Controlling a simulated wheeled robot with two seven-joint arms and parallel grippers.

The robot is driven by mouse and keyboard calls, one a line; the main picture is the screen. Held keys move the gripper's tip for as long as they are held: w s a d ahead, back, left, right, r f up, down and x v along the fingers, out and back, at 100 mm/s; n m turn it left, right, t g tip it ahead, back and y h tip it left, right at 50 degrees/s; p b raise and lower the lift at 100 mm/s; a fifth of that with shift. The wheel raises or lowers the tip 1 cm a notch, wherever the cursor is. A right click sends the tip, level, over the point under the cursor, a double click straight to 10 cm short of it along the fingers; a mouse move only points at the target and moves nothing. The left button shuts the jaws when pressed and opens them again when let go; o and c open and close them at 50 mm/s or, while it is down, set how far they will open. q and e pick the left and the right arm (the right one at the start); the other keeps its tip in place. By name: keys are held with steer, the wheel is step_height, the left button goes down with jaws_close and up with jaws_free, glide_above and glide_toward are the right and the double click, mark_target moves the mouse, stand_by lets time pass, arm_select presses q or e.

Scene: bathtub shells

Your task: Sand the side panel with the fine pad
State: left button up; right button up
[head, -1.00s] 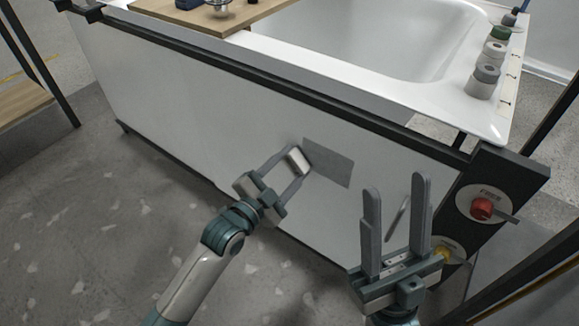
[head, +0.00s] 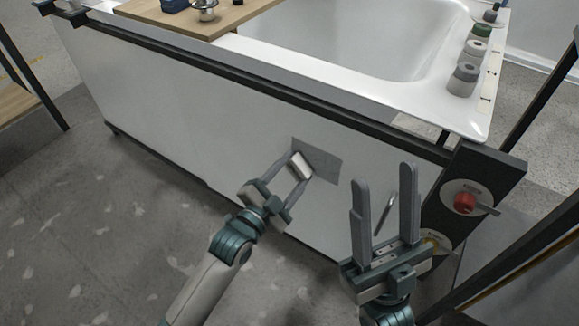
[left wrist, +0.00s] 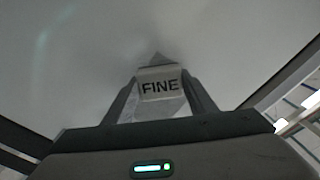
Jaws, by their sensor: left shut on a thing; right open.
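The white side panel (head: 190,125) is the front of the bathtub shell and carries a grey rectangular patch (head: 322,167). My left gripper (head: 290,178) is shut on the fine pad (head: 301,165), a pale block whose face reads FINE in the left wrist view (left wrist: 160,86). The pad overlaps the left part of the grey patch in the head view; whether it touches the panel I cannot tell. My right gripper (head: 385,205) is open and empty in front of the panel's right part. A thin metallic handle (head: 386,213) shows between its fingers.
A wooden board (head: 205,18) lies across the tub.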

mark_target(328, 174)
arm_select(q)
steer(key=shift+d, duration=0.1)
steer(key=shift+s+d+p, duration=0.4)
steer(key=shift+d+p, duration=0.15)
steer(key=shift+d, duration=0.1)
steer(key=shift+s+d+p, duration=0.4)
steer(key=shift+s+d, duration=0.15)
steer(key=shift+d, duration=0.25)
steer(key=shift+d, duration=0.1)
steer(key=shift+s+d+r+p, duration=0.1)
steer(key=shift+s+d+p, duration=0.45)
steer(key=shift+d, duration=0.1)
steer(key=shift+s+d+p, duration=0.3)
steer(key=shift+s+d, duration=0.3)
steer(key=shift+d, duration=0.1)
